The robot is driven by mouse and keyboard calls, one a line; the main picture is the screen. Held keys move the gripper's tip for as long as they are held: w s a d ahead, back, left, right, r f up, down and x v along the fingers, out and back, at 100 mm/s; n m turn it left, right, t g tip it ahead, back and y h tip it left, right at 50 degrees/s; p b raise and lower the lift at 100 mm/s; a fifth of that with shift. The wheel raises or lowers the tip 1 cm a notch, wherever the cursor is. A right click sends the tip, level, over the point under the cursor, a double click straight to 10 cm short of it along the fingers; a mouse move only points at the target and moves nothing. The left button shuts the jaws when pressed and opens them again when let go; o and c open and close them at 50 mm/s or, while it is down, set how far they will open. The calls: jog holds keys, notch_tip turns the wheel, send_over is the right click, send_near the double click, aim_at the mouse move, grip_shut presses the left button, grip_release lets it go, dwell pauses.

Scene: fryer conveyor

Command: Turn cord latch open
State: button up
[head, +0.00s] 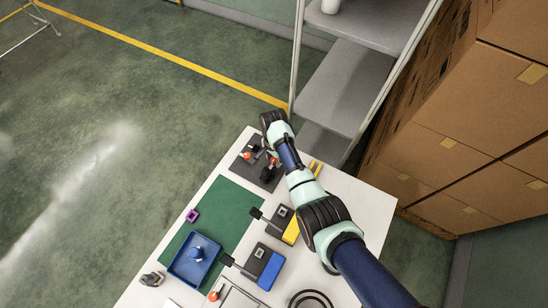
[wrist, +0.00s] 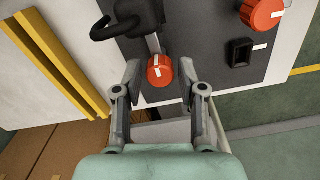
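A dark grey panel (wrist: 210,50) fills the upper part of the wrist view; in the head view it lies at the table's far end (head: 237,171). A red-orange knob (wrist: 160,71) with a white stripe sits near the panel's edge, by a grey bar. I cannot tell whether this knob is the cord latch. A black hook-shaped part (wrist: 124,22) stands beside it. My gripper (wrist: 160,82) is open, with one finger on each side of the knob; contact cannot be told. In the head view my arm hides part of the panel.
A second red knob (wrist: 261,13) and a black switch (wrist: 240,52) share the panel. Yellow bars (wrist: 62,62) lie to the left. On the table are a green mat (head: 222,207), a blue tray (head: 179,267) and a black-and-yellow device (head: 292,231). A shelf (head: 330,85) stands beyond.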

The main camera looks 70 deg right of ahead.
grip_shut()
jog(key=shift+n, duration=0.3)
jog(key=n+p, duration=0.1)
jog(key=n, duration=0.1)
jog(key=shift+r+n, duration=0.1)
jog(key=shift+n, duration=0.3)
jog(key=n+p, duration=0.1)
jog(key=n, duration=0.9)
jog(key=shift+p, duration=0.4)
jog(key=shift+n, duration=2.2)
